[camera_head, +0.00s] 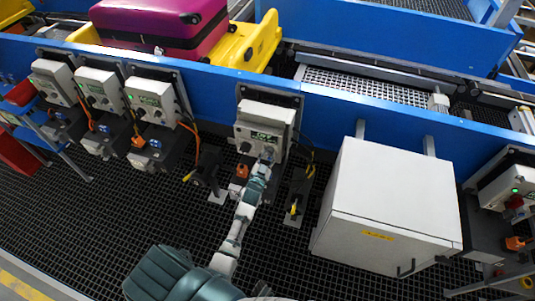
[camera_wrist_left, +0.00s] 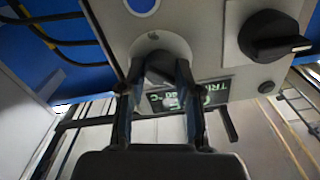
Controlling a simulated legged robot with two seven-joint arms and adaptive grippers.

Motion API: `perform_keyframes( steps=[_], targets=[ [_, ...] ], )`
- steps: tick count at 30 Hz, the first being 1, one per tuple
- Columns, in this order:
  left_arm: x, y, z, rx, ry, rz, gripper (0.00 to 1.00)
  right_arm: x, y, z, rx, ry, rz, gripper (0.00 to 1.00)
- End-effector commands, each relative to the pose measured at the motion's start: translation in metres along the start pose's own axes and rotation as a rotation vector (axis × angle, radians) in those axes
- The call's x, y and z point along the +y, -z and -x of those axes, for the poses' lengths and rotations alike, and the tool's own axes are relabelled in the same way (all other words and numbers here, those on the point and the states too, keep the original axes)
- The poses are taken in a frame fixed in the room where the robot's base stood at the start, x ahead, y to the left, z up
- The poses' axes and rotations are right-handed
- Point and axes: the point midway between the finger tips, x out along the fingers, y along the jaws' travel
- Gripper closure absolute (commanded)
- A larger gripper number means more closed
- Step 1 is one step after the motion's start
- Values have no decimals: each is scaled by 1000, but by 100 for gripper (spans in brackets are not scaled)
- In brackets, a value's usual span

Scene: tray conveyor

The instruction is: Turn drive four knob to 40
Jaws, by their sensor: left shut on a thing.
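The fourth drive box from the left (camera_head: 264,118) is light grey, with a small green display, and is mounted on the blue conveyor side. My left gripper (camera_head: 268,157) is at its front, right of a dark knob (camera_head: 245,147). In the left wrist view, my left gripper (camera_wrist_left: 160,85) has its two fingers closed on either side of a dark knob (camera_wrist_left: 160,66) on a round base. A second black knob (camera_wrist_left: 270,36) on the panel is free. The display (camera_wrist_left: 170,100) is partly hidden by the fingers; its full reading is unclear. My right gripper is not in view.
Three similar drive boxes (camera_head: 100,90) hang to the left and another (camera_head: 508,187) at the far right. A large white cabinet (camera_head: 390,200) stands right of the held knob. A magenta suitcase (camera_head: 160,25) lies in a yellow tray (camera_head: 258,45) above. Cables hang beside the boxes.

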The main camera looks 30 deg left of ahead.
Motion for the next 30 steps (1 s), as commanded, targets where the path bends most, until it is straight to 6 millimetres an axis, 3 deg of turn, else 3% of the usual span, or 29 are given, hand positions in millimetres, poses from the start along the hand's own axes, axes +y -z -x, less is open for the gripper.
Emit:
perform_keyframes(
  steps=[12,30],
  targets=[
    [2,-6,2,-16,-3,232,100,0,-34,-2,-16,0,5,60],
    [2,-8,2,-18,-3,289,100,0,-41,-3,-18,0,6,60]
  ],
)
